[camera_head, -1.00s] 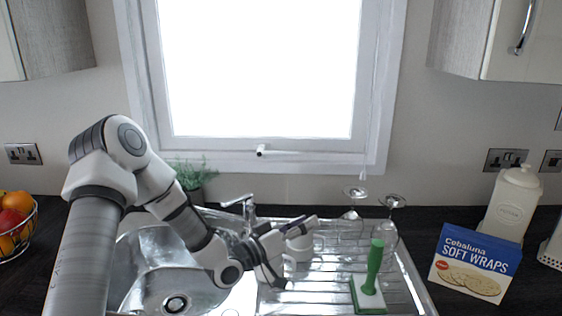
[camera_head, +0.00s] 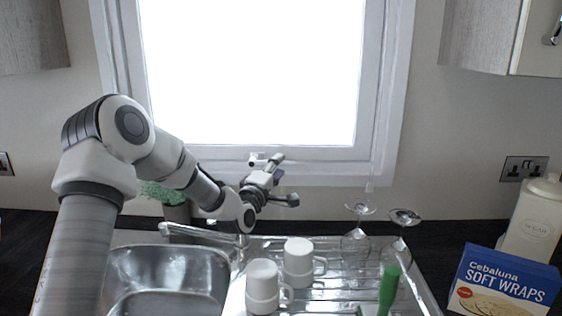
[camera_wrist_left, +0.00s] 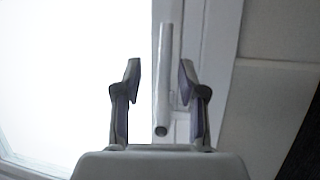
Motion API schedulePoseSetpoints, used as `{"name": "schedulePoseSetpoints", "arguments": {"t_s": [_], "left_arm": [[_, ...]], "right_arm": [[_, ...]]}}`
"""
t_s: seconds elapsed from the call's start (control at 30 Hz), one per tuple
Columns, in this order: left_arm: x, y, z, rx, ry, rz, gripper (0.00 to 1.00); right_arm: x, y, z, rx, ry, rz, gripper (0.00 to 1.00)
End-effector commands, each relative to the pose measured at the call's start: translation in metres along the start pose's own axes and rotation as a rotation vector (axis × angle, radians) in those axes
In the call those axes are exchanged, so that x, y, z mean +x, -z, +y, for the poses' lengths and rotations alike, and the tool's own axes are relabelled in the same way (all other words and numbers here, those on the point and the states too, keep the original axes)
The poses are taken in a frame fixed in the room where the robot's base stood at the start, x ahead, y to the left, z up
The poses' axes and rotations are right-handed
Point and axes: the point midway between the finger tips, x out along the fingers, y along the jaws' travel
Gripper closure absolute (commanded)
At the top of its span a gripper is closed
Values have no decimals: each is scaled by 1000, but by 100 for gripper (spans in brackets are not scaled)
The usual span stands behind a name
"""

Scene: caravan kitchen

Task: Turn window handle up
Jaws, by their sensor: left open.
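The window handle (camera_head: 258,158), a small white lever, is on the lower frame of the bright window. In the head view my left gripper (camera_head: 284,180) is just in front of it, hiding most of its length. In the left wrist view the handle (camera_wrist_left: 166,80) is a pale bar with a dark round end. It lies between the two fingers of my open left gripper (camera_wrist_left: 160,70), with gaps on both sides. No grip on it shows; how deep it sits between the fingers is unclear. My right gripper is out of view.
Below are the sink (camera_head: 178,262) with its tap (camera_head: 200,233), two white mugs (camera_head: 298,262), upturned glasses (camera_head: 402,218) and a green-handled brush (camera_head: 389,288). A plant (camera_head: 165,193) stands behind my left arm. A wraps box (camera_head: 505,283) stands at right.

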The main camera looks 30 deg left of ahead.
Motion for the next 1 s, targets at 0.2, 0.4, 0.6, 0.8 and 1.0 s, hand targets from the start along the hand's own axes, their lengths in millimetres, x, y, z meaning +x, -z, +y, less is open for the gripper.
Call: {"name": "schedulePoseSetpoints", "arguments": {"t_s": [0.2,0.4,0.6,0.8,1.0], "left_arm": [[28,0,0,2,0,-1,59],[29,0,-1,1,1,-1,59],[28,0,-1,1,1,-1,100],[29,0,-1,0,0,-1,100],[36,-1,-1,-27,-14,6,100]], "right_arm": [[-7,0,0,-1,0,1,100],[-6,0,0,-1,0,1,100],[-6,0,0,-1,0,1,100],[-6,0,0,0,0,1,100],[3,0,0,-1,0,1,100]]}}
